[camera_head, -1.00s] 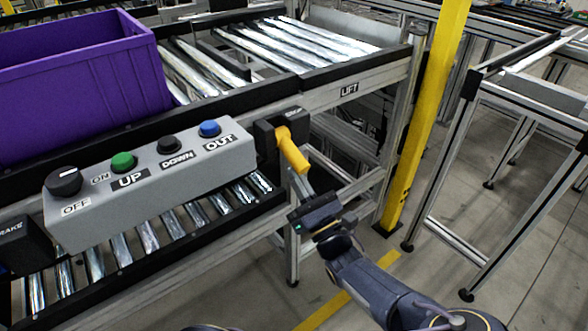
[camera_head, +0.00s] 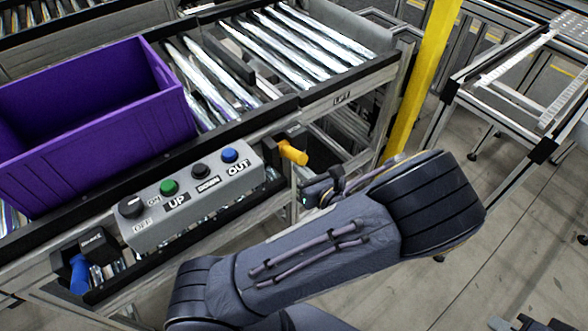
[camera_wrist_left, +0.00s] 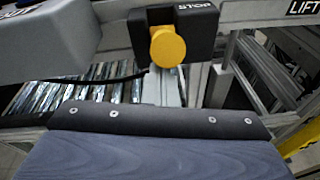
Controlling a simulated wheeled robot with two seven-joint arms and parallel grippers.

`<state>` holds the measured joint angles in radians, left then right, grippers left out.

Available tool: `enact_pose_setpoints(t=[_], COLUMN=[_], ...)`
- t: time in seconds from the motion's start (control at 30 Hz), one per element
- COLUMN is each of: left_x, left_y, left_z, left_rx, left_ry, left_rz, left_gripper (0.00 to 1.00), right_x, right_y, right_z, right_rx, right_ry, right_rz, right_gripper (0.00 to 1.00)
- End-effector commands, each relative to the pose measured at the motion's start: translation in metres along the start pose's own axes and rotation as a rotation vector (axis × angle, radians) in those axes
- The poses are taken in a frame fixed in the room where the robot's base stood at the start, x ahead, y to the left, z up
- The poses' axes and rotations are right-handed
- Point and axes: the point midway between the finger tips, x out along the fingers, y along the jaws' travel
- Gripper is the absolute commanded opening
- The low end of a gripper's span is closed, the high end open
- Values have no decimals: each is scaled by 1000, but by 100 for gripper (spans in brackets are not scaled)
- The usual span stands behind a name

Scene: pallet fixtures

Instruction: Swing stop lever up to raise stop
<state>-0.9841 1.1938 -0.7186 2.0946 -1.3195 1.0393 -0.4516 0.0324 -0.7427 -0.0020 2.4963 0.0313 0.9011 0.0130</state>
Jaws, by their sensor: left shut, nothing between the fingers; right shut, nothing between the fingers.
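The yellow stop lever (camera_head: 292,153) sticks out from its black housing (camera_head: 270,145), tilted slightly downward to the right. In the left wrist view its round yellow end (camera_wrist_left: 167,47) faces the camera, under the STOP label. My left gripper (camera_head: 297,177) is shut and empty just below the lever; my forearm hides part of it. In the left wrist view, the narrow grey fingers (camera_wrist_left: 165,88) show directly below the yellow end. I cannot tell whether they touch it. My right gripper (camera_head: 538,323) shows only partly at the bottom right edge, away from the lever.
The grey control box (camera_head: 190,198) with knob and buttons is left of the lever. A purple crate (camera_head: 100,125) sits on the conveyor behind it. A blue lever (camera_head: 80,275) hangs at the far left. A yellow post (camera_head: 422,85) stands to the right.

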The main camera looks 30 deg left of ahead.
Motion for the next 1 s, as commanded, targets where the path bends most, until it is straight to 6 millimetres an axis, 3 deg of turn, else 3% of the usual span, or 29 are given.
enact_pose_setpoints(t=[0.03, 0.3, 0.83, 1.0], left_x=[-1, -1, 0, -1], left_y=[1, 2, 2, -2], left_z=[7, 9, 8, -6], left_rx=[-2, -4, -4, -4], left_ry=[23, 88, 97, 97], left_rz=[-4, -17, -19, -17], left_gripper=[0, 0, 0, 0], right_x=[-9, -18, -19, -10], right_y=[-4, -8, -8, -5], right_z=[-4, -9, -9, -5], right_rx=[0, 0, 0, 0], right_ry=[0, 0, 0, 0], right_rz=[0, 0, 0, 0], right_gripper=[0, 0, 0, 0])
